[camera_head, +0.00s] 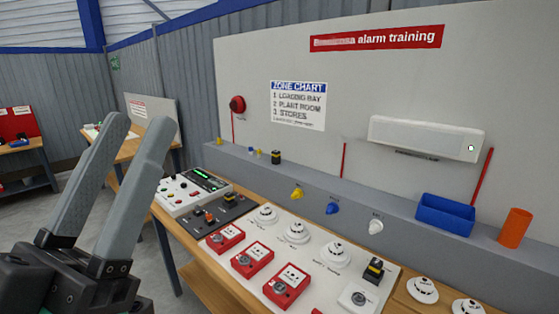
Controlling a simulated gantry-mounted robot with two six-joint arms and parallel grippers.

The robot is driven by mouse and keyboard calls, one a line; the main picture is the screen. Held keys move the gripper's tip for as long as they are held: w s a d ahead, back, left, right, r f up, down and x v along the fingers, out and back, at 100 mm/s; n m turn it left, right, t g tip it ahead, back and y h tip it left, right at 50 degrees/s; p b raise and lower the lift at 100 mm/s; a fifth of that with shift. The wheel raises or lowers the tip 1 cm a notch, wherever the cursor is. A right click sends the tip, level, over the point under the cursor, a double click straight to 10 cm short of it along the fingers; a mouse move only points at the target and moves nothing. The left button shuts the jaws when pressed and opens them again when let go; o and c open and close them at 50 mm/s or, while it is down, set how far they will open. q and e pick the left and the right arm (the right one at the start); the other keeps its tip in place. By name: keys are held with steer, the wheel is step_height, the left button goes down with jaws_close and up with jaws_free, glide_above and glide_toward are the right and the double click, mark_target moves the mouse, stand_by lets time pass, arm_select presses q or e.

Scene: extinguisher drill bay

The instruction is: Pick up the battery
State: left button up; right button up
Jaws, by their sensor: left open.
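No battery is clearly labelled. Small black blocks with yellow markings look like batteries. One block (276,157) stands on the grey ledge at the back. Another block (374,270) is at the right of the white panel, near a round white base. A similar dark piece (209,209) sits on the dark grey unit. My left gripper (139,130) is at the left in the foreground, its two grey fingers pointing up and apart. It is open and empty, well left of these blocks. My right gripper is not in view.
The white panel (318,259) on the wooden bench carries red call points (288,285) and white detectors (297,231). A control panel (192,186) is at its left. A blue bin (445,214) and an orange cylinder (514,228) stand at the right on the ledge.

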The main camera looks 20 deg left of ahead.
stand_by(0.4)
arm_select(q)
steer(key=o, duration=0.5)
